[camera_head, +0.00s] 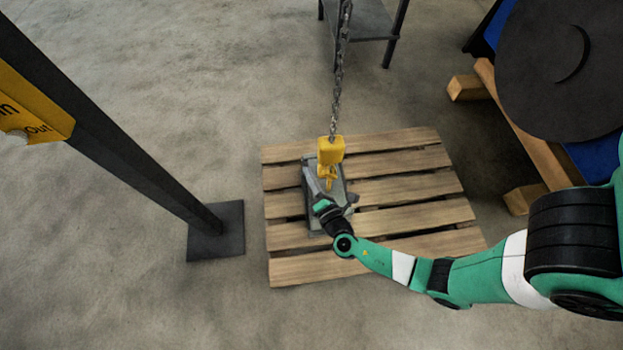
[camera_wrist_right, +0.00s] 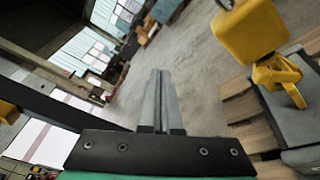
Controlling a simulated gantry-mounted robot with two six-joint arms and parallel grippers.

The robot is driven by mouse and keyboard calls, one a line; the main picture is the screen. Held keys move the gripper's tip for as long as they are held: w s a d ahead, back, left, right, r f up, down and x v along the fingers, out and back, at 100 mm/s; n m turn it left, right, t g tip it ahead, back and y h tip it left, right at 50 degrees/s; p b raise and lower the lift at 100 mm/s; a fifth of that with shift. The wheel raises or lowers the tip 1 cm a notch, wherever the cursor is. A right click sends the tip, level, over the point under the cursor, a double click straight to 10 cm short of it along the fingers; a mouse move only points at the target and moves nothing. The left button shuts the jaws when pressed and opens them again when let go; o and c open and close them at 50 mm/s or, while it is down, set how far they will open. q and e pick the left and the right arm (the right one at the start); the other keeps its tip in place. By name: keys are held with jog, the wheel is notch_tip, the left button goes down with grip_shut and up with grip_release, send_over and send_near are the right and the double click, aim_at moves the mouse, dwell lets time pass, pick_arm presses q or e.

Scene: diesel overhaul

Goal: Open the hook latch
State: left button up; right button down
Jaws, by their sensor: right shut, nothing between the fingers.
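The yellow hook block (camera_head: 331,150) hangs on a chain over the pallet, and its yellow hook (camera_head: 329,172) points down just above a grey metal part. In the right wrist view the block (camera_wrist_right: 250,32) and the hook with its latch area (camera_wrist_right: 279,76) are at the right; I cannot tell whether the latch is open. My right gripper (camera_head: 314,186) is just left of and below the hook in the head view. Its two fingers (camera_wrist_right: 160,80) are together and empty, apart from the hook in the right wrist view. My left gripper is out of view.
The grey part (camera_head: 342,199) lies on a wooden pallet (camera_head: 430,212). The chain (camera_head: 339,80) runs up from the block. A dark post (camera_head: 140,160) stands at left, a large dark disc (camera_head: 555,75) on timber at right.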

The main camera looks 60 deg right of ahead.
pick_arm(q)
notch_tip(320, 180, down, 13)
jog(key=b, duration=0.9)
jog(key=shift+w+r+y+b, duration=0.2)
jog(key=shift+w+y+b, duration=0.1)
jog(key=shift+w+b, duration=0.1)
pick_arm(e)
jog(key=s+f, duration=0.3)
jog(key=f, duration=0.6)
jog(key=s+f+n+g, duration=0.1)
jog(key=s+f, duration=0.2)
jog(key=f, duration=0.6)
jog(key=shift+s+d+f+g+y, duration=0.15)
jog(key=shift+s+f+g+y, duration=0.15)
jog(key=shift+s+f, duration=0.1)
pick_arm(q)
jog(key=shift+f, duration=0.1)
